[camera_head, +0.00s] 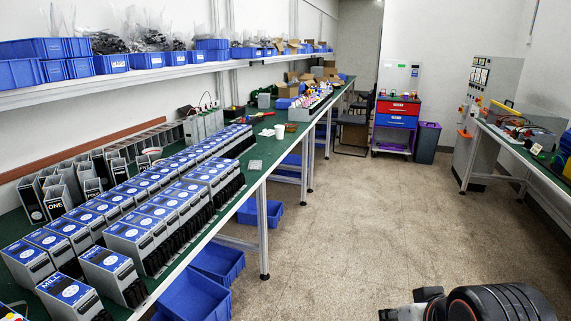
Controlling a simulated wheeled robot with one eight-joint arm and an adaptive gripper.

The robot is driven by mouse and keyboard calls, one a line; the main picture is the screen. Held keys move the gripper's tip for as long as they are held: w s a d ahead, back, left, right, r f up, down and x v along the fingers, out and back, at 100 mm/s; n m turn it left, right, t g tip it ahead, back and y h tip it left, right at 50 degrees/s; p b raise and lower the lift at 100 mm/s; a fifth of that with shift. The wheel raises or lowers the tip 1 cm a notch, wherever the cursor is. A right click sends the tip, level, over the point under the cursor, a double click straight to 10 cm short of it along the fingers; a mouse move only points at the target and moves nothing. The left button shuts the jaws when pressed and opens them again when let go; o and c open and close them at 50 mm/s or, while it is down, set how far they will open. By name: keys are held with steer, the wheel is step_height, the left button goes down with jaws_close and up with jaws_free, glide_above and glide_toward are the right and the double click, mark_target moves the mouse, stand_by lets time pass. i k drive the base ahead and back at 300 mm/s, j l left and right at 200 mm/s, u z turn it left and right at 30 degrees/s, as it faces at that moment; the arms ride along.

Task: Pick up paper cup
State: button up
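A small white cup (280,131), which looks like the paper cup, stands upright on the green top of the long left workbench (258,172), near its right edge at mid-length. It is small and far off in the head view. Dark rounded parts of my own arm show at the bottom right, over the floor and well apart from the cup. My gripper's fingers cannot be made out in this view.
Rows of grey-and-blue soft starter units (150,215) fill the near part of the bench. Blue bins (217,262) sit below it. A red-and-blue drawer cabinet (396,115) stands at the back. Another bench (535,165) is at right. The middle floor (350,220) is clear.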

mark_target(280, 130)
steer(key=i, duration=2.2)
steer(key=i+u, duration=0.1)
steer(key=i, duration=1.5)
steer(key=l, duration=0.1)
steer(key=i+z, duration=0.05)
